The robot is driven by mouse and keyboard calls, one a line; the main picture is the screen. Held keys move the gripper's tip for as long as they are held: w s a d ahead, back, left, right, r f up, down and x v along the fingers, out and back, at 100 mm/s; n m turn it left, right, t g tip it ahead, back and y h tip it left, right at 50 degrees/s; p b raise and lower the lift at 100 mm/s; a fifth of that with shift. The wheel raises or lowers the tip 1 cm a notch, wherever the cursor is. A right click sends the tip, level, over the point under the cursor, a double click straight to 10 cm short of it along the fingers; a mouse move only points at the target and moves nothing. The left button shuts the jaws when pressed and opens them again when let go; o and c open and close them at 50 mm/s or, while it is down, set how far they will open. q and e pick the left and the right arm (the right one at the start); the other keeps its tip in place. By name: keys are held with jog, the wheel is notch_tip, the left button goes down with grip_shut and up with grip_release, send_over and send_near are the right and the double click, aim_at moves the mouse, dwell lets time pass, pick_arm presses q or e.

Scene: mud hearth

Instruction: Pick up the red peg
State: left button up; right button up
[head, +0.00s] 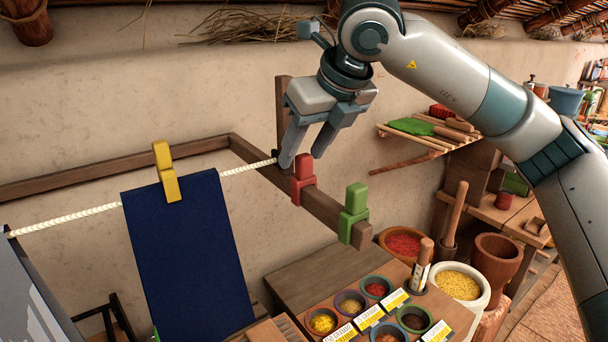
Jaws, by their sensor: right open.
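The red peg (303,179) sits upright on the wooden rail (328,211), near where the rope meets the frame. My right gripper (301,163) is open, its fingers pointing down. One fingertip is close to the rope's end, left of the red peg. The other fingertip is up and right of the peg in the picture. I cannot tell whether either finger touches the peg. My left gripper is not in view.
A green peg (354,212) stands on the same rail to the right. A yellow peg (165,170) clips a dark blue cloth (189,257) to the rope (72,218). Below are spice bowls (378,288), a red-filled bowl (403,243) and a yellow-filled bowl (459,284). A slatted shelf (425,140) is behind right.

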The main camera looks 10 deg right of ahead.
aim_at(297, 170)
jog(key=shift+p+x, duration=0.85)
jog(key=shift+p, duration=0.1)
jog(key=f, duration=0.1)
jog(key=f+p, duration=0.1)
jog(key=shift+w+a+f+p, duration=0.25)
jog(key=shift+w+f+p, duration=0.05)
jog(key=shift+w+f, duration=0.2)
jog(key=shift+f, duration=0.25)
jog(key=shift+a, duration=0.1)
jog(key=c, duration=0.8)
